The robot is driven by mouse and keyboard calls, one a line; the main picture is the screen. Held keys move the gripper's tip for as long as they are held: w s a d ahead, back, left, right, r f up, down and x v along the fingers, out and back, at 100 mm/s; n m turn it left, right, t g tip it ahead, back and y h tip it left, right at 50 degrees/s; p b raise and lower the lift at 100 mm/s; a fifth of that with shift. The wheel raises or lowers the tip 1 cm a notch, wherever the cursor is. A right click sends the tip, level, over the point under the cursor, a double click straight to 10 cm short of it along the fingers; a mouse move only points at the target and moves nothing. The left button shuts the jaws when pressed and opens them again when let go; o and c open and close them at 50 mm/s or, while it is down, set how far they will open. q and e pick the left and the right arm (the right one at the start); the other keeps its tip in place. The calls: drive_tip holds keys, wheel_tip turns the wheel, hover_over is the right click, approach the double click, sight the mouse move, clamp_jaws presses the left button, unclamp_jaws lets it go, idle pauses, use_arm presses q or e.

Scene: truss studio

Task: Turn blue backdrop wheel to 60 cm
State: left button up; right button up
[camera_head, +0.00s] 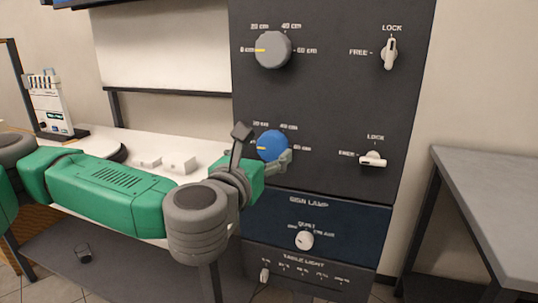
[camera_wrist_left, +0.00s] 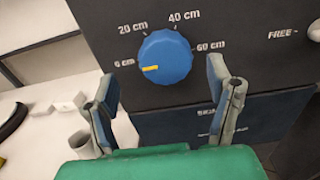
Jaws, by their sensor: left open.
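The blue backdrop wheel (camera_head: 271,146) is a round knob on the dark panel, below a grey knob. In the left wrist view the blue wheel (camera_wrist_left: 165,57) shows whole, with its yellow mark pointing left at about the 0 cm label. Labels 20 cm, 40 cm and 60 cm run around its top to the right side. My left gripper (camera_head: 263,149) is in front of the wheel and partly hides it in the head view. In the left wrist view its fingers (camera_wrist_left: 163,98) are spread wide, one either side below the wheel, with nothing between them. My right gripper is not in view.
A grey knob (camera_head: 272,50) with its mark at 0 cm sits above. Lock levers (camera_head: 389,53) and (camera_head: 373,160) are to the right. The sign lamp knob (camera_head: 304,240) is below. A white table (camera_head: 120,142) stands left, a grey table (camera_head: 490,190) right.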

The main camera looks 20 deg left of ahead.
sight(269, 147)
use_arm(q)
drive_tip(key=w, duration=0.2)
drive_tip(key=shift+w+a, duration=0.2)
drive_tip(key=shift+w, duration=0.1)
drive_tip(key=shift+w+d, duration=0.2)
drive_tip(key=shift+w, duration=0.15)
drive_tip(key=shift+w+d, duration=0.15)
drive_tip(key=shift+d, duration=0.15)
drive_tip(key=shift+d+r, duration=0.1)
drive_tip(key=shift+d, duration=0.25)
drive_tip(key=shift+a, duration=0.35)
drive_tip(key=c, duration=1.1)
drive_tip(key=shift+w+a, duration=0.1)
drive_tip(key=shift+a, duration=0.05)
drive_tip(key=shift+c, duration=0.3)
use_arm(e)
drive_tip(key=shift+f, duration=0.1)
